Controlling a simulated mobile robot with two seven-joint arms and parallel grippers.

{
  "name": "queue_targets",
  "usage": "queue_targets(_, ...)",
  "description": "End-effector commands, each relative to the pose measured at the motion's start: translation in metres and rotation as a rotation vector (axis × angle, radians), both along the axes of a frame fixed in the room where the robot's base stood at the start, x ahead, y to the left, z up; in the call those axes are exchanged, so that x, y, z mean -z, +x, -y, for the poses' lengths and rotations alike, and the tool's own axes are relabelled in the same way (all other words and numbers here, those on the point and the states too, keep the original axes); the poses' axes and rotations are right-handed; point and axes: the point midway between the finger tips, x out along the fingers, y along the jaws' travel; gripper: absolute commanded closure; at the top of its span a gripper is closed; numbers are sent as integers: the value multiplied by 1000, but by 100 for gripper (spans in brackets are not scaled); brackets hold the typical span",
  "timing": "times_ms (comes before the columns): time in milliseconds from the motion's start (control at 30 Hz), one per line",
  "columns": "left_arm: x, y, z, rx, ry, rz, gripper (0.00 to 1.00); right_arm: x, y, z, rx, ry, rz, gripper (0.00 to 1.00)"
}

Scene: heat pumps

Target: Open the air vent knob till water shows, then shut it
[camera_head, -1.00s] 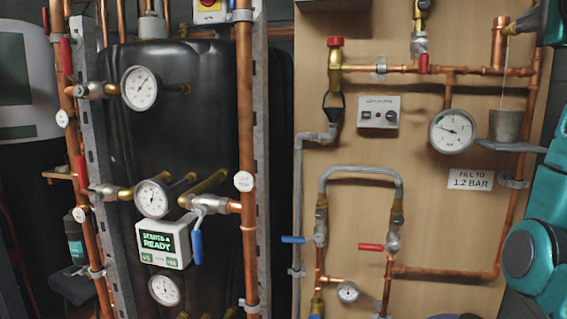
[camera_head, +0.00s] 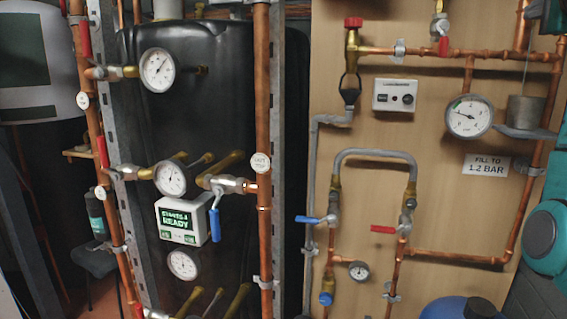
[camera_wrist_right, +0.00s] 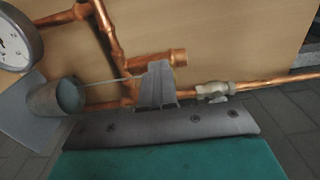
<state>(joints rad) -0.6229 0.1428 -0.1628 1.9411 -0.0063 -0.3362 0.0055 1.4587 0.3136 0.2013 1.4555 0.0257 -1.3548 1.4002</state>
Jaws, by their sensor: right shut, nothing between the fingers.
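My right gripper (camera_wrist_right: 157,85) is shut and empty in the right wrist view, close to a copper pipe with a short stub end (camera_wrist_right: 165,58). In the head view only a teal part of my right arm shows at the right edge, and the fingers are out of frame or too small to tell. The air vent knob is not clearly seen; the fingers may cover it. A grey cup (camera_head: 526,112) stands on a small shelf (camera_head: 530,133). A thin pale line (camera_head: 524,72) runs down to the cup; I cannot tell whether it is tube or water. My left gripper is not in view.
A round pressure gauge (camera_head: 469,116) is left of the cup, above a "FILL TO 1.2 BAR" label (camera_head: 487,165). Copper pipes and red and blue lever valves cross the wooden board. A black tank (camera_head: 220,100) stands at left. A blue rounded object (camera_head: 455,308) is at the bottom.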

Motion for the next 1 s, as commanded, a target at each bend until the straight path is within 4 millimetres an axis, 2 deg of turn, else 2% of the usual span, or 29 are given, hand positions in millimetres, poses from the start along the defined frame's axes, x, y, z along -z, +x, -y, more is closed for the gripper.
queue_targets(1000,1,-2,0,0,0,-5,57,-3,-1,10,7,-1,1,100)
